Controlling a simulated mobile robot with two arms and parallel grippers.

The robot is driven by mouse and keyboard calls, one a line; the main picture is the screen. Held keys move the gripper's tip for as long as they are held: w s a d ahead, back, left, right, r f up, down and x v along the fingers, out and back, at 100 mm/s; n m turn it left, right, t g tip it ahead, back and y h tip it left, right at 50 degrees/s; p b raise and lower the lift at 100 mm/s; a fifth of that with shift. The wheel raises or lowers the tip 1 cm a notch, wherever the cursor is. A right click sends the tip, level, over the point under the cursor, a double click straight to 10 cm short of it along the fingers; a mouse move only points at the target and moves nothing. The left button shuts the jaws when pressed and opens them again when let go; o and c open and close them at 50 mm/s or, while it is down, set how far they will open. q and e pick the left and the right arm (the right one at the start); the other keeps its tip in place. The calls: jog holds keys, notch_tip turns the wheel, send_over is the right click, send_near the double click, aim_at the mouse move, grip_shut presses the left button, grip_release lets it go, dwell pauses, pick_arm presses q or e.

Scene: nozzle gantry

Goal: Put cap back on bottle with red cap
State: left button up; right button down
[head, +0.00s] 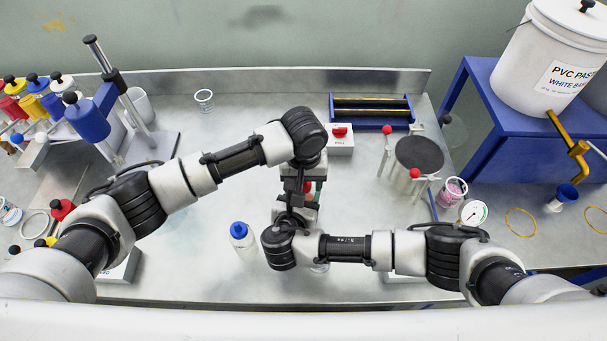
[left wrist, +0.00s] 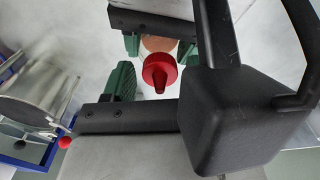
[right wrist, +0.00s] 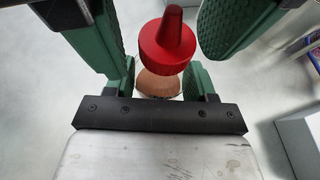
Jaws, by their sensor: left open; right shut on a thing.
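A red cone-tipped cap (right wrist: 168,45) shows in the right wrist view, and also in the left wrist view (left wrist: 160,72). It is over the top of a tan bottle (right wrist: 158,86); I cannot tell whether it is fully seated. The bottle also shows in the left wrist view (left wrist: 158,43). My right gripper (right wrist: 160,78) is shut on the bottle's sides. My left gripper (head: 302,184) is open, its green fingers spread around the cap with a gap; one finger is mostly hidden in the left wrist view. The grippers cover most of the bottle in the head view.
A blue-capped bottle (head: 243,240) stands left of the grippers. A white box with a red button (head: 340,138) and a blue rack (head: 371,112) are behind. A round dark plate (head: 418,153) with red-tipped posts is at right. The left-centre bench is clear.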

pick_arm(q)
jog(key=c, duration=0.9)
jog(key=m, duration=0.4)
jog(key=shift+c, duration=0.2)
jog(key=m, duration=0.6)
jog(key=o, duration=1)
jog(key=shift+r, duration=2.25)
